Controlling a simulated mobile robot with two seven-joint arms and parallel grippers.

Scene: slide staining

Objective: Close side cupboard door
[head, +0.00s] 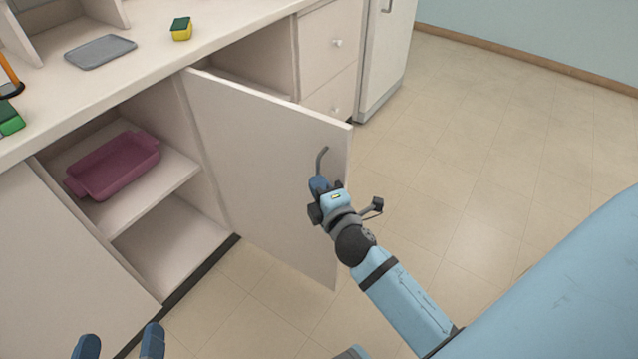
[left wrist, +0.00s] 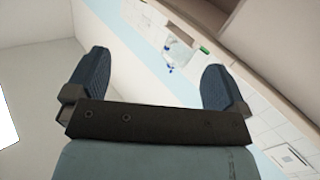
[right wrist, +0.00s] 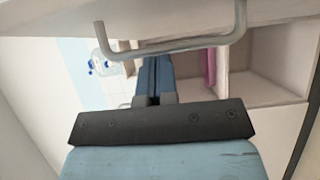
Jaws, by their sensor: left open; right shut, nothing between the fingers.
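The side cupboard door (head: 262,165) stands open in the head view, jutting out from the cabinet front over the floor. Its bent grey handle (head: 321,158) is near the free edge; the handle also crosses the top of the right wrist view (right wrist: 170,46). My right gripper (head: 319,184) is shut and empty, with its fingertips close to the handle; I cannot tell whether they touch. The closed fingers show in the right wrist view (right wrist: 154,72). My left gripper (head: 118,342) is open and empty at the bottom left of the head view, apart from the door.
A pink tray (head: 118,165) sits on the shelf of the open cupboard left of the door. The counter (head: 130,80) holds a grey tray (head: 100,51) and a yellow-green sponge (head: 181,29). Drawers (head: 327,45) stand behind the door. The floor (head: 480,150) at right is clear.

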